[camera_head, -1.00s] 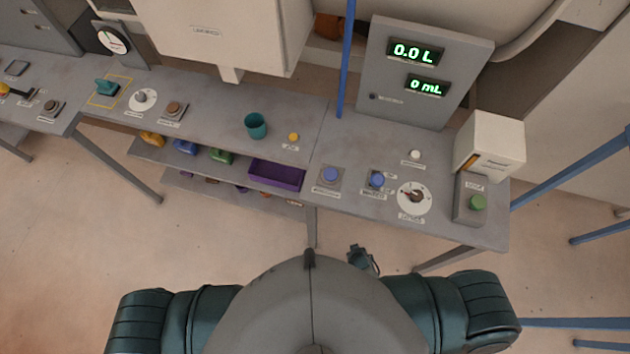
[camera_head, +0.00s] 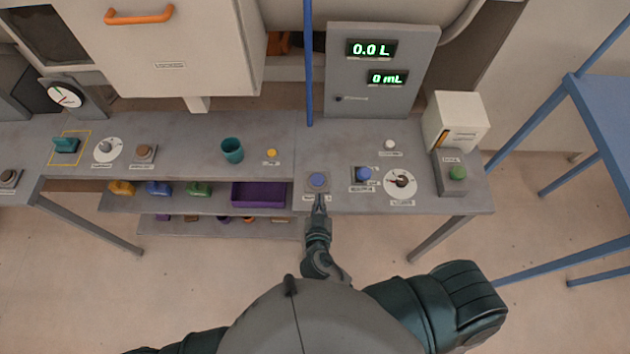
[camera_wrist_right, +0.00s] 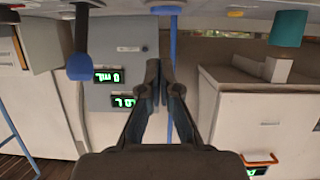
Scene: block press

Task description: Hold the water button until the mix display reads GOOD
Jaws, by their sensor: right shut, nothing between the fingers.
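Two blue buttons stand on the bench: a left one (camera_head: 318,180) and a right one (camera_head: 363,174). Their labels are too small to read. My right gripper (camera_head: 319,202) is shut and empty, its tips close to the left blue button's front edge; I cannot tell if they touch. In the upside-down wrist view the shut fingers (camera_wrist_right: 160,68) point toward the grey panel, with a blue button (camera_wrist_right: 80,66) to one side. The panel's upper display (camera_head: 371,49) reads 0.0 L and its lower one (camera_head: 387,78) 0 mL. My left gripper is out of view.
A dial (camera_head: 400,184), a white button (camera_head: 390,144) and a green button (camera_head: 457,173) are to the right. A teal cup (camera_head: 232,150) and yellow button (camera_head: 271,153) are to the left. A blue pole (camera_head: 309,60) rises behind the bench.

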